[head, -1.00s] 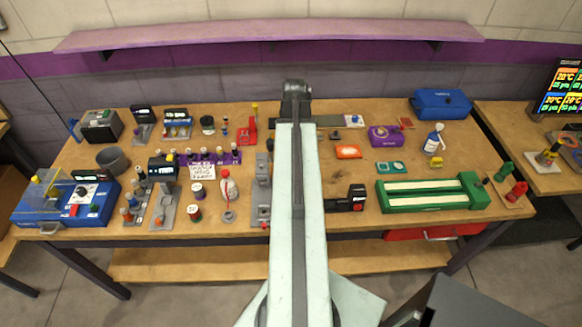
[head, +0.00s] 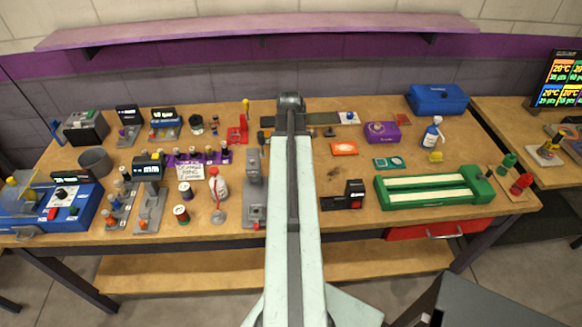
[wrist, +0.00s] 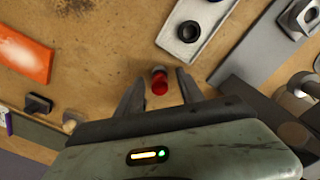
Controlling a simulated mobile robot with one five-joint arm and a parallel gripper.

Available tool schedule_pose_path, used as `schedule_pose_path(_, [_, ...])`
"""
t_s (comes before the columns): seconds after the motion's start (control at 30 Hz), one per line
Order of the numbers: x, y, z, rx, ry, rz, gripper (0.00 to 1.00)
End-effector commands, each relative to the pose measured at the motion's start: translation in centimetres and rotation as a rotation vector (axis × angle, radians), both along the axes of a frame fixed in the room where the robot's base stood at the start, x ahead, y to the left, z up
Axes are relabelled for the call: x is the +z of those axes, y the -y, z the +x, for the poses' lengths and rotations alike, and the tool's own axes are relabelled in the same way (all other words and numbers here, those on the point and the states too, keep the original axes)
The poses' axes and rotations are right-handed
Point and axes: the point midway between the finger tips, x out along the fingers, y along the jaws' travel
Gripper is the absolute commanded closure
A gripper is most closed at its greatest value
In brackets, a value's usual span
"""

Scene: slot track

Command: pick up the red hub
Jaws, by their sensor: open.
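The red hub (wrist: 159,84) is a small red cylinder with a shiny face, standing on the brown bench top in the wrist view. My gripper (wrist: 160,74) is open, with one dark finger on each side of the hub. Gaps show between the hub and both fingers. I cannot tell the height of the fingertips above the bench. In the head view my arm reaches over the bench (head: 340,228), and its end (head: 291,104) is near the back edge. The arm appears to hide the hub there.
In the wrist view, a grey tray (wrist: 168,40) with a black ring lies beyond the hub, an orange item (wrist: 22,55) lies left, and a small dark block (wrist: 38,103) is nearby. In the head view, a purple shelf (head: 260,36) runs above the bench's back.

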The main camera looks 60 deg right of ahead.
Motion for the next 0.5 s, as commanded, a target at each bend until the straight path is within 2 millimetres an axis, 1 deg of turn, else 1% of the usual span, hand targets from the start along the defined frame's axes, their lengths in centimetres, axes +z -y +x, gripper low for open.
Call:
schedule_pose_path(0.07, [0.16, 0.01, -0.01, 0.0, 0.0, 0.0, 0.55])
schedule_pose_path(0.1, [0.16, 0.01, -0.01, 0.0, 0.0, 0.0, 0.66])
schedule_pose_path(0.17, [0.17, 0.02, -0.02, -0.001, 0.0, 0.0, 0.83])
schedule_pose_path(0.2, [0.17, 0.03, -0.02, -0.001, 0.0, 0.0, 0.94])
schedule_pose_path(0.23, [0.17, 0.03, -0.02, -0.001, 0.0, 0.0, 1.0])
schedule_pose_path(0.5, [0.19, 0.04, -0.06, -0.001, 0.0, 0.0, 1.0])
